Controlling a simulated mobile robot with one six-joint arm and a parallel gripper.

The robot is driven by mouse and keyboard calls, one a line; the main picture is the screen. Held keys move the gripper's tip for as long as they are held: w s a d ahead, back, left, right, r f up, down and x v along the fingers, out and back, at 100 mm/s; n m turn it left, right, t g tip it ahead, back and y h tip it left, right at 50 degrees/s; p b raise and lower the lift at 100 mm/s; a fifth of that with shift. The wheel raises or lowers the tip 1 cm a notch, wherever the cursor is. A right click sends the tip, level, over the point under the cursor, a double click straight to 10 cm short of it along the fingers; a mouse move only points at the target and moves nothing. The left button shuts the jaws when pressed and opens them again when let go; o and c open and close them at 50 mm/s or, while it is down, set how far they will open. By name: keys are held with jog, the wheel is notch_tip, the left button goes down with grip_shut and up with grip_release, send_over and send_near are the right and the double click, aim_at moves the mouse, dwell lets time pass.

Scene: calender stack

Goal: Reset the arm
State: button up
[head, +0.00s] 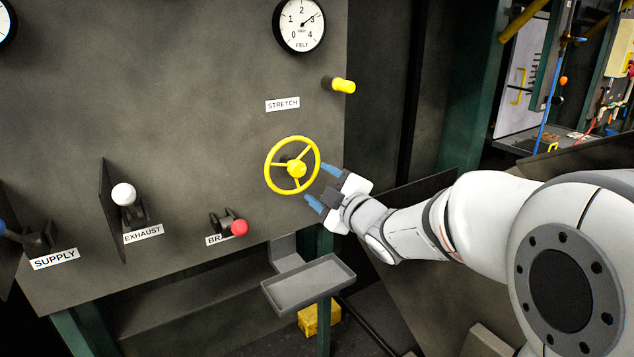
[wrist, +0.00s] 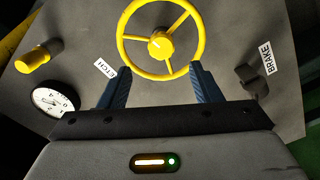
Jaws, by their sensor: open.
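My arm reaches in from the right in the head view. My gripper (head: 321,189) is open and empty, its two blue fingers pointing at the yellow handwheel (head: 297,169) on the grey panel. The fingertips are close to the wheel's right rim; I cannot tell whether they touch it. In the wrist view the fingers of my gripper (wrist: 160,85) stand apart, below the handwheel (wrist: 160,45), with nothing between them.
The panel holds a yellow knob (head: 343,86), a FELT gauge (head: 299,25), a red-knobbed brake lever (head: 238,228) and a white-knobbed exhaust lever (head: 123,194). A grey tray (head: 310,284) sits below the wheel. A yellow block (head: 318,320) is under the tray.

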jog(key=s+d+r+m+g+h+p, duration=0.1)
jog(key=s+d+m+g+h+p, duration=0.1)
jog(key=s+d+m+h+p, duration=0.4)
jog(key=s+d+m+g+h+p, duration=0.25)
jog(key=d+m+h, duration=0.2)
jog(key=d, duration=0.35)
jog(key=s+d+m+g+p, duration=0.2)
jog(key=s+m+g+p, duration=0.5)
jog(key=s, duration=1.3)
jog(key=shift+s+f+m+g, duration=0.2)
jog(key=shift+f+m+g, duration=0.1)
jog(key=shift+m+g, duration=0.15)
jog(key=shift+y, duration=0.25)
dwell(3.9)
